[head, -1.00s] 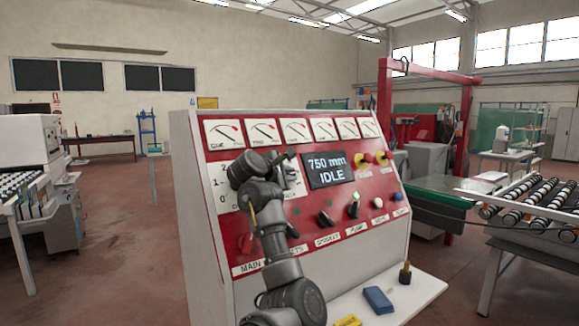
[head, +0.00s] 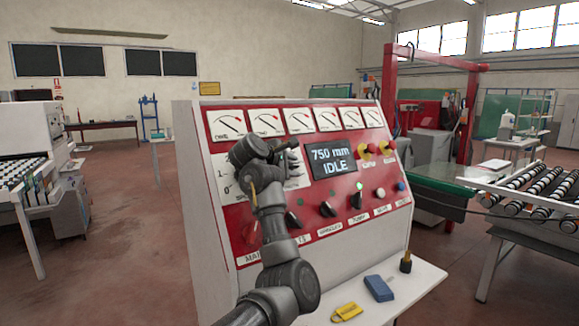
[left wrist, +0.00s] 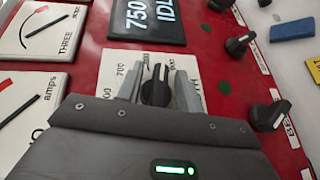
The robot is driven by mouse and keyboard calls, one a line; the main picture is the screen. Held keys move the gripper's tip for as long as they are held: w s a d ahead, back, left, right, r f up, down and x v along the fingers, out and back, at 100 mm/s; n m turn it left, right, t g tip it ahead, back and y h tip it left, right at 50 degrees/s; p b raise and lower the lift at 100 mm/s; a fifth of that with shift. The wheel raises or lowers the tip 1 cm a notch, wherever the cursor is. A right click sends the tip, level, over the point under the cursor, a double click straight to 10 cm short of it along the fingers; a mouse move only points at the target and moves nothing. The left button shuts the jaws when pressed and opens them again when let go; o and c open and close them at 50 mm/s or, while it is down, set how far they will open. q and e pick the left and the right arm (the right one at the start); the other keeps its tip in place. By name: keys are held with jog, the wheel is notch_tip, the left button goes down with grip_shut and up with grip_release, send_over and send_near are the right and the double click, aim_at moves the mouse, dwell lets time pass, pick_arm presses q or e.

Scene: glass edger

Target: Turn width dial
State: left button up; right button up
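The width dial (left wrist: 157,86) is a black knob with a white pointer mark, on a white scale plate on the red panel. In the left wrist view my left gripper (left wrist: 158,90) has one grey finger on each side of it. The knob fills most of the gap; I cannot tell whether the fingers touch it. In the head view my left gripper (head: 268,152) is in front of the scale plate (head: 296,176) and hides the dial. The display (head: 331,160) reads 750 mm and IDLE. My right gripper is not in view.
Gauges (head: 268,122) line the panel top, and several black knobs (head: 327,209) sit below. A blue block (head: 378,288) and a yellow item (head: 346,311) lie on the white shelf. A roller conveyor (head: 530,195) stands at the right.

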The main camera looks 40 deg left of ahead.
pick_arm(q)
jog(key=b+v, duration=0.1)
jog(key=v, duration=1)
jog(key=shift+b, duration=0.4)
jog(key=shift+w+a, duration=0.1)
